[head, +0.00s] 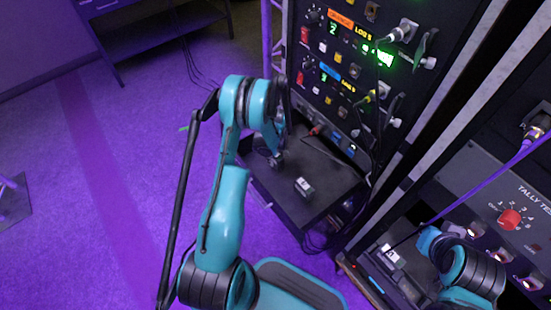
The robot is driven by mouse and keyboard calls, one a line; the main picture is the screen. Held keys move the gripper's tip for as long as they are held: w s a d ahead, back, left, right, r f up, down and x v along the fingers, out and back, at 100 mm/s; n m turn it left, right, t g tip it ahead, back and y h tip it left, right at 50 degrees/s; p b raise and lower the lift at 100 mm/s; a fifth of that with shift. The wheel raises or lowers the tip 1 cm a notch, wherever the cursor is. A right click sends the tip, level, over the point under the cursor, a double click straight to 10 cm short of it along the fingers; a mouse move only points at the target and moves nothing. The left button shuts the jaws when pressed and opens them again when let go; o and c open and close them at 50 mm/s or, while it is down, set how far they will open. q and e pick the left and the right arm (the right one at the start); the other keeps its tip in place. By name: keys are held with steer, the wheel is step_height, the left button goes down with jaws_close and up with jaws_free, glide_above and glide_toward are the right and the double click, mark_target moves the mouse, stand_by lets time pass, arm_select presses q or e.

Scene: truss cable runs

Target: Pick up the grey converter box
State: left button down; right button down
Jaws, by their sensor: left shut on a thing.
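My left gripper (277,160) hangs over the black shelf (325,165) at the foot of the rack, near its left edge. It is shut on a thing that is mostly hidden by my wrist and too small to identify. A small dark box with a pale label (304,187) sits on the shelf, below and right of the gripper and apart from it. Another small box with a white label (391,256) sits at the lower right, beside my right arm. I cannot tell whether either is the grey converter box. My right gripper does not show.
The rack panel (345,70) with lit buttons and plugged cables stands behind the shelf. A grey tally panel (500,200) with a red knob (510,219) is at the right. A purple cable (480,180) crosses in front of it. The floor at left is open.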

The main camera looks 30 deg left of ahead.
arm_select(q)
steer(key=r+p, duration=0.1)
steer(key=r, duration=0.2)
steer(key=r+p, duration=0.1)
steer(key=shift+d+r+p, duration=0.25)
steer(key=shift+r+p, duration=0.05)
steer(key=shift+r, duration=0.1)
steer(key=s+d+r+p, duration=0.3)
steer(key=d+r, duration=0.3)
steer(key=d, duration=0.5)
